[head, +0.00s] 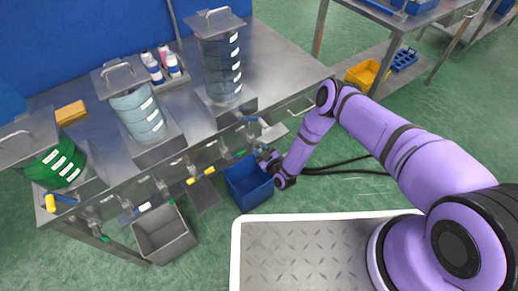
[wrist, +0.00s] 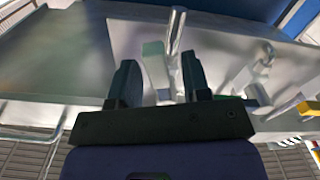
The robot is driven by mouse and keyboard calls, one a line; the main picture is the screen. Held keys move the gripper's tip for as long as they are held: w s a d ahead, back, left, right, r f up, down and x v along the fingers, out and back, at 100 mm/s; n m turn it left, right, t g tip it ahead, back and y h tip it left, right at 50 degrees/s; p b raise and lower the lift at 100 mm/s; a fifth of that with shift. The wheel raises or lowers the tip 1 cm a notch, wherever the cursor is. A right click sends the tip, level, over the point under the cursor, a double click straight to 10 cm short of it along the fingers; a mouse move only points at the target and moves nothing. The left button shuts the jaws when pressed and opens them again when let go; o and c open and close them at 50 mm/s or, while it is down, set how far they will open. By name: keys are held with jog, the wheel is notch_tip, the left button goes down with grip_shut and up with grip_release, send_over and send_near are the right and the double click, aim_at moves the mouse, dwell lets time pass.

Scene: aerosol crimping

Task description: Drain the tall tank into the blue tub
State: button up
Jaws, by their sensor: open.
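The tall tank (head: 222,65) is a dark grey-blue banded cylinder with a handled lid, standing at the right end of the steel bench. The blue tub (head: 243,194) sits low in front of the bench, below that tank; its inside looks empty where it shows. My gripper (head: 268,158) is at the bench front, just above the tub's right rim. In the wrist view my gripper (wrist: 158,88) is open, with a pale grey piece (wrist: 156,68) between its dark fingers, beside a shiny metal pipe (wrist: 177,32). I cannot tell whether the fingers touch it.
A light-blue banded tank (head: 138,112) and a green tank (head: 55,165) stand further left. A grey tub (head: 163,234) sits low at the left. Valves with a yellow handle (head: 201,175) line the bench front. White and pink bottles (head: 163,65) stand behind. A second table (head: 395,17) is at upper right.

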jog(key=shift+w+a, duration=0.15)
jog(key=shift+w, duration=0.1)
grip_shut()
